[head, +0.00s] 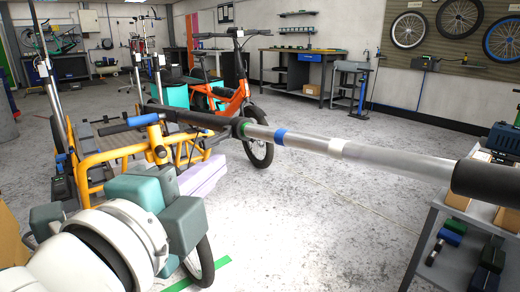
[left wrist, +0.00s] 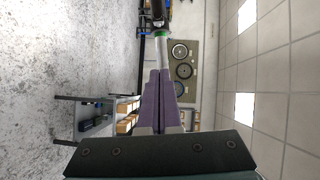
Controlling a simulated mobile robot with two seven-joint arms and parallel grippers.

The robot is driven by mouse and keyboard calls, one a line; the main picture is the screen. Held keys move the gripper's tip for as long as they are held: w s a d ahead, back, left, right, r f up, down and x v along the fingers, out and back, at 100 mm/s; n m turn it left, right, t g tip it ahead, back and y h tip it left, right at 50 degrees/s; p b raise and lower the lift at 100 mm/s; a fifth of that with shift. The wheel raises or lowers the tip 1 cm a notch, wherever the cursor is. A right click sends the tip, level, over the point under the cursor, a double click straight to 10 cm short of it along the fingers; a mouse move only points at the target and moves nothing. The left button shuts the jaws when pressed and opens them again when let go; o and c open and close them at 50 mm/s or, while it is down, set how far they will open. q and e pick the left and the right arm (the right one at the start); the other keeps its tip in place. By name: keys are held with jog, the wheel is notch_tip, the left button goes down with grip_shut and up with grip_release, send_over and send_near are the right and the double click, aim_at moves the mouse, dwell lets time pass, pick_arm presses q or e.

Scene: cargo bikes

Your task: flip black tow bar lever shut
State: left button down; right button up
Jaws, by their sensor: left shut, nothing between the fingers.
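A silver tow bar (head: 375,160) crosses the head view, with a blue band, a green ring and a black left end (head: 195,118). Its black right part reaches the picture's edge. I cannot pick the lever out clearly from the black end. My left gripper (head: 218,163) has teal blocks and lavender fingers and is in front of and below the black end. The left wrist view shows these fingers (left wrist: 160,75) shut together and empty. Beyond their tips are a silver tube, a green ring and a black part (left wrist: 157,9). Contact cannot be told. My right gripper is not in view.
A yellow cargo bike frame (head: 130,155) stands at left, close behind my left gripper. An orange bike (head: 228,100) stands farther back. A grey shelf cart (head: 428,235) with boxes and tools is at right. The middle floor is clear.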

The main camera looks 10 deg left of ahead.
aim_at(217, 137)
pick_arm(q)
jog(key=w+a+f+b, duration=0.1)
jog(key=w+a, duration=0.2)
jog(key=w, duration=0.4)
jog(key=shift+w, duration=0.35)
jog(key=shift+a, duration=0.15)
jog(key=shift+a+m+h, duration=0.25)
jog(key=shift+m+h, duration=0.05)
jog(key=shift+h, duration=0.2)
